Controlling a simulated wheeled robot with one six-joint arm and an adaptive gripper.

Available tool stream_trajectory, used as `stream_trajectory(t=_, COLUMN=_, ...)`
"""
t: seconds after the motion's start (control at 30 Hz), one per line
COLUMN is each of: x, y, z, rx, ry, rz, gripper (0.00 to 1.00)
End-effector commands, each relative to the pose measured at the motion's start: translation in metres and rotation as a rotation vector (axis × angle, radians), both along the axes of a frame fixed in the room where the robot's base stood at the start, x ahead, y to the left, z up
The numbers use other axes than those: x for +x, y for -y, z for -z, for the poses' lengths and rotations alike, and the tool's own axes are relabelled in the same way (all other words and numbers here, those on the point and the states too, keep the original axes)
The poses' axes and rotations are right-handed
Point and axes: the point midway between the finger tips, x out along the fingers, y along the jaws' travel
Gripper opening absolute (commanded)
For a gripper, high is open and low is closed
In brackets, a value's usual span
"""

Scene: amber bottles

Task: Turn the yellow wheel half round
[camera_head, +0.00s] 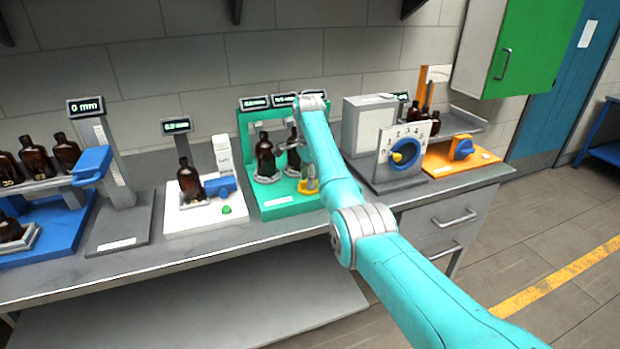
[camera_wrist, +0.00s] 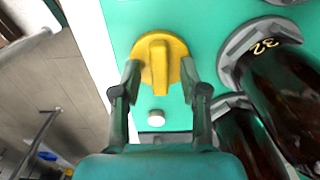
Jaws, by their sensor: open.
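The yellow wheel (camera_wrist: 160,62) is a round knob with a raised bar across it, on a green base plate (camera_wrist: 208,20). In the head view the wheel (camera_head: 306,187) shows only in part at the front of the green station, behind my arm. My gripper (camera_wrist: 160,78) is open in the wrist view. Its two fingers stand on either side of the wheel, close to its rim. I cannot tell whether they touch it. The wheel's raised bar points roughly along the picture's vertical, between the fingers.
Amber bottles in grey holders stand right of the wheel in the wrist view, one marked 32 (camera_wrist: 285,95). A small pale button (camera_wrist: 156,117) lies below the wheel. In the head view, a dial box (camera_head: 402,150) stands right of the green station, a white station (camera_head: 195,205) left.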

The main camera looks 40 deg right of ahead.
Motion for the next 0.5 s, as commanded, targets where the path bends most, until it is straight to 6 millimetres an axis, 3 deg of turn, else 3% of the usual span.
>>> stream_trajectory(t=0.23, x=0.0001, y=-0.0003, z=0.0005, rx=0.000, ry=0.000, rz=0.000, gripper=0.41)
stream_trajectory(t=0.4, x=0.0001, y=-0.0002, z=0.0004, rx=0.000, ry=0.000, rz=0.000, gripper=0.00)
stream_trajectory(t=0.5, x=0.0001, y=-0.0002, z=0.0004, rx=0.000, ry=0.000, rz=0.000, gripper=0.00)
